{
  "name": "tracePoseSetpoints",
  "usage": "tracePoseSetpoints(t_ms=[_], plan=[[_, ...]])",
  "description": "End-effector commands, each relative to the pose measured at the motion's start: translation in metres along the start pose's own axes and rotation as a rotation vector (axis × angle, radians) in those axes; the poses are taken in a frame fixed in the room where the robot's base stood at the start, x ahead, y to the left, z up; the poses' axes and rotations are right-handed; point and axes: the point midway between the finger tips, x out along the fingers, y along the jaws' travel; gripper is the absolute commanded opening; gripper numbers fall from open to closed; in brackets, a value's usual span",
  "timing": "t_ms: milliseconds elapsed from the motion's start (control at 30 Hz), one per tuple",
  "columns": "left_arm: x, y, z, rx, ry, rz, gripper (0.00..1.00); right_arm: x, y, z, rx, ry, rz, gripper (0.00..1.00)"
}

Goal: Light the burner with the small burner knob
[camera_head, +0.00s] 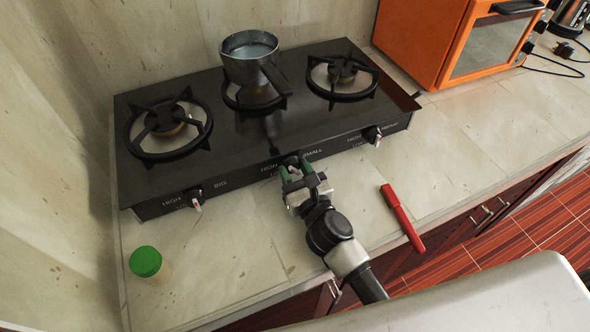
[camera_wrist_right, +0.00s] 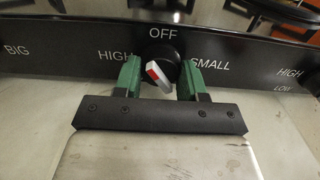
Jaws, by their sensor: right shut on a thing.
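The black gas stove (camera_head: 228,140) has three burners and a knob panel along its front. The small burner knob (camera_wrist_right: 160,72) is the middle one, between the labels HIGH and SMALL and below OFF. My right gripper (camera_head: 291,172) is at this knob in the head view. In the right wrist view its green fingers (camera_wrist_right: 161,78) stand on both sides of the knob and are shut on it. The middle burner (camera_head: 250,98) has a saucepan (camera_head: 249,62) on it. My left gripper is not in view.
Other knobs are at the left (camera_head: 194,195) and right (camera_head: 373,134) of the panel. A red lighter-like stick (camera_head: 402,217) lies on the counter right of my arm. A green-capped jar (camera_head: 147,262) stands at lower left. An orange oven (camera_head: 425,40) is behind right.

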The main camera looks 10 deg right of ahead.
Motion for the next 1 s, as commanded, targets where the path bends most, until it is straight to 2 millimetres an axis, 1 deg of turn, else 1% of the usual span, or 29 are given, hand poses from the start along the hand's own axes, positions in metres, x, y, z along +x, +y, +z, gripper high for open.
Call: tracePoseSetpoints(t_ms=[167, 367, 1000], plan=[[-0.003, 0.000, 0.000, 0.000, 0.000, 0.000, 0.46, 0.000, 0.000, 0.001, -0.043, 0.000, 0.001, 0.17], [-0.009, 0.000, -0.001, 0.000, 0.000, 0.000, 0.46, 0.000, -0.001, 0.002, -0.159, 0.001, 0.000, 0.17], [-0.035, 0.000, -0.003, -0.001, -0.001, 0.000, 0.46, 0.000, -0.002, 0.002, -0.721, 0.001, 0.000, 0.17]])
